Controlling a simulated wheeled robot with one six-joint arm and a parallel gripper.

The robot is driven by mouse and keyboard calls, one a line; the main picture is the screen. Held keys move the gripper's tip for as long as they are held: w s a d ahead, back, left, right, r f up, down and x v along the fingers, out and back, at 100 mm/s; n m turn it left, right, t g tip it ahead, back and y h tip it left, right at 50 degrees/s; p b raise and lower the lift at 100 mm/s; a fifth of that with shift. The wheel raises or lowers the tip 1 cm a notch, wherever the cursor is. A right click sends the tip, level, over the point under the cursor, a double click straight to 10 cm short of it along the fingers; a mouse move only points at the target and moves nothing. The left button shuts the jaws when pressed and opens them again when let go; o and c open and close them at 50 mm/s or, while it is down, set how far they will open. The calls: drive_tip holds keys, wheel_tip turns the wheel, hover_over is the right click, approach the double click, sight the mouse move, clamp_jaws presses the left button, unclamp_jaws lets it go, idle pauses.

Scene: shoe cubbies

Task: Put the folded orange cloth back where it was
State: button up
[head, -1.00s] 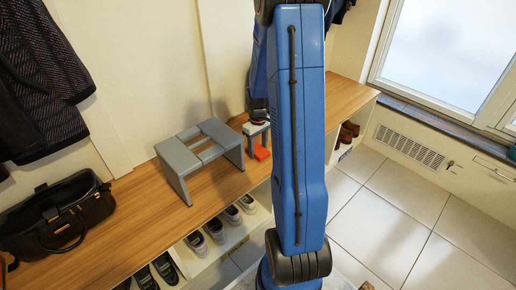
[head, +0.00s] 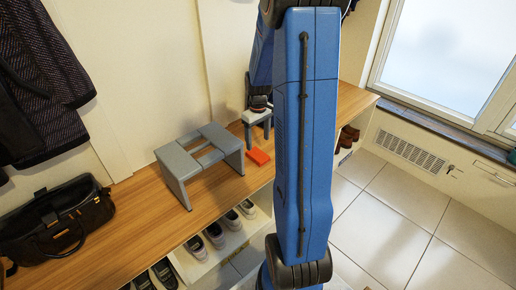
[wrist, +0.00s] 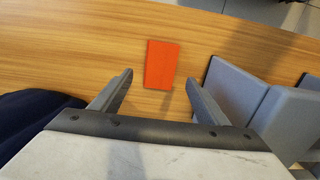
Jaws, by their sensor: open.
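The folded orange cloth (head: 258,156) lies flat on the wooden bench top, just right of the grey step stool. In the wrist view the cloth (wrist: 161,64) lies beyond the fingertips, roughly in line with the gap between them. My gripper (wrist: 160,82) is open and empty. In the head view my gripper (head: 257,126) is above the bench behind the cloth, partly hidden by my arm. Nothing is between the fingers.
The grey step stool (head: 214,143) stands on the wooden bench (head: 150,196), close to the cloth. A black handbag (head: 55,222) sits at the left. Several shoes (head: 215,235) fill the cubbies below. Dark coats (head: 40,85) hang on the wall.

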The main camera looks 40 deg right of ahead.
drive_tip(key=shift+r, duration=2.15)
